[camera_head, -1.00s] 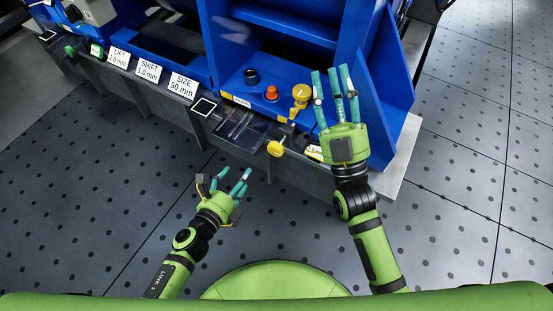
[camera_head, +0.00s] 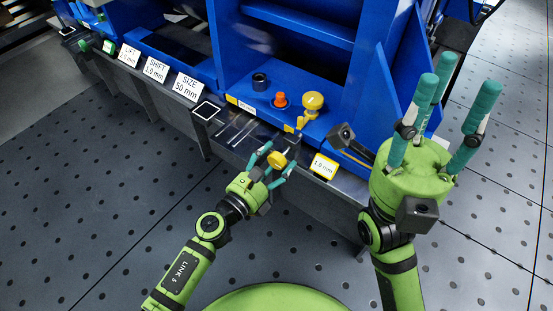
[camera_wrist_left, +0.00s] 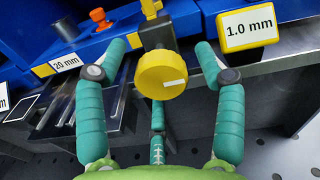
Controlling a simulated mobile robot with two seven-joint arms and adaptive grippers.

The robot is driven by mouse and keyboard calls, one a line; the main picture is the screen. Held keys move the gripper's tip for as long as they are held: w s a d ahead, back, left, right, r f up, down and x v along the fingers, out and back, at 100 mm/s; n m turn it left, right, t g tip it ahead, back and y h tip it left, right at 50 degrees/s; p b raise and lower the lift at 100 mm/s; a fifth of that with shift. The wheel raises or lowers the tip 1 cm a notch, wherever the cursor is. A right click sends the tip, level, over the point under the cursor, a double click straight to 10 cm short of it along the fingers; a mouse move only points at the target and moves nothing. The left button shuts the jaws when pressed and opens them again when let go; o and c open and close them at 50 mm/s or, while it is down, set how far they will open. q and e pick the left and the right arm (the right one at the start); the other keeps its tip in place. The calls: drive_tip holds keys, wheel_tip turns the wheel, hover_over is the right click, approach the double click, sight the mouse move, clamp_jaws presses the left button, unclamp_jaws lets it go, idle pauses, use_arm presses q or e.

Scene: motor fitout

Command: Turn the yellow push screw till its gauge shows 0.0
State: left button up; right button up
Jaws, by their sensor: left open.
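The yellow push screw (camera_head: 278,160) has a round knob with a white mark on its face. In the left wrist view the knob (camera_wrist_left: 161,75) sits between my left gripper's spread fingers, with no clear contact. My left gripper (camera_head: 270,162) is open in front of the bench edge, around the knob. A yellow-framed gauge (camera_head: 323,166) right of the screw reads 1.0 mm, clearer in the left wrist view (camera_wrist_left: 248,30). My right gripper (camera_head: 445,115) is raised at the right with its fingers spread and empty, away from the screw.
A yellow knob (camera_head: 313,102), an orange knob (camera_head: 280,100) and a dark cylinder (camera_head: 260,81) stand on the blue fixture (camera_head: 290,115). White cards (camera_head: 187,86) line the bench edge at the left. The dark floor (camera_head: 110,190) in front is clear.

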use_arm(q)
drive_tip(key=shift+w+d, duration=0.2)
drive_tip(key=shift+w, duration=0.05)
drive_tip(key=c, duration=1.2)
drive_tip(key=shift+o, duration=0.2)
drive_tip(key=shift+w+r+n, duration=0.1)
drive_tip(key=shift+r+n, duration=0.05)
drive_tip(key=shift+n, duration=0.15)
drive_tip(key=shift+n, duration=0.3)
